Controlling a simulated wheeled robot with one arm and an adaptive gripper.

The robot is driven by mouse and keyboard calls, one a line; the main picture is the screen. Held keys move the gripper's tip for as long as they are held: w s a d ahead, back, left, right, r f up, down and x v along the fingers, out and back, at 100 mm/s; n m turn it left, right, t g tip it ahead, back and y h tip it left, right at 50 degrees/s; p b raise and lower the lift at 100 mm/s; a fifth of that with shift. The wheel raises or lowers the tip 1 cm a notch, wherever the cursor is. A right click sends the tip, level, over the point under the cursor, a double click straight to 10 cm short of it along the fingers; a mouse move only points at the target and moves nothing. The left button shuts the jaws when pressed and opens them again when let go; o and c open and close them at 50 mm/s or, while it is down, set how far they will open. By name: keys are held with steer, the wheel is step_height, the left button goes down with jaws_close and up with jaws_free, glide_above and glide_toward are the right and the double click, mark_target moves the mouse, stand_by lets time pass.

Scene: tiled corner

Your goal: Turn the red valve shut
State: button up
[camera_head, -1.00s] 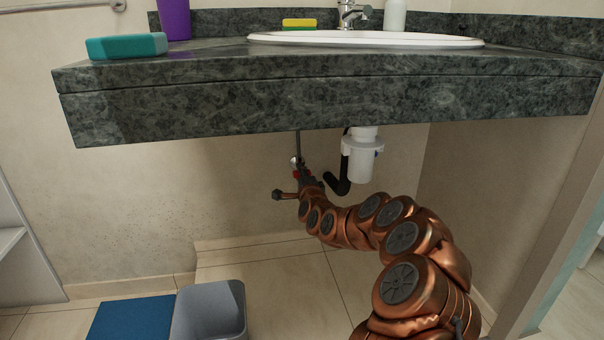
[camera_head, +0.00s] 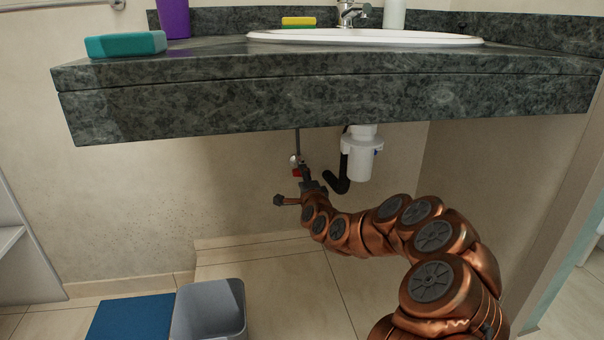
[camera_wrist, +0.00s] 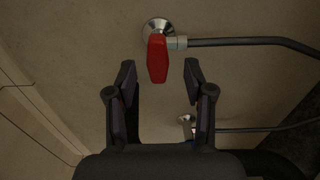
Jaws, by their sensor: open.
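The red valve handle (camera_wrist: 157,60) shows in the wrist view in front of a round chrome wall flange (camera_wrist: 158,30), with a grey hose leading off to the right. In the head view the red handle (camera_head: 297,173) is a small patch under the counter, partly hidden by my gripper (camera_head: 304,172). In the wrist view my gripper (camera_wrist: 159,80) is open, with one finger on each side of the space below the handle. The handle's lower end lies between the fingertips. I see no contact; a gap shows on both sides.
The white drain trap (camera_head: 361,158) with its black pipe hangs just right of my gripper. The granite counter (camera_head: 320,107) is overhead. A grey bin (camera_head: 210,312) and blue mat (camera_head: 132,318) are on the floor at left. A second fitting (camera_wrist: 186,120) with a hose shows in the wrist view.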

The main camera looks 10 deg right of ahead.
steer(key=s, duration=0.8)
steer(key=shift+s, duration=0.2)
stand_by(0.4)
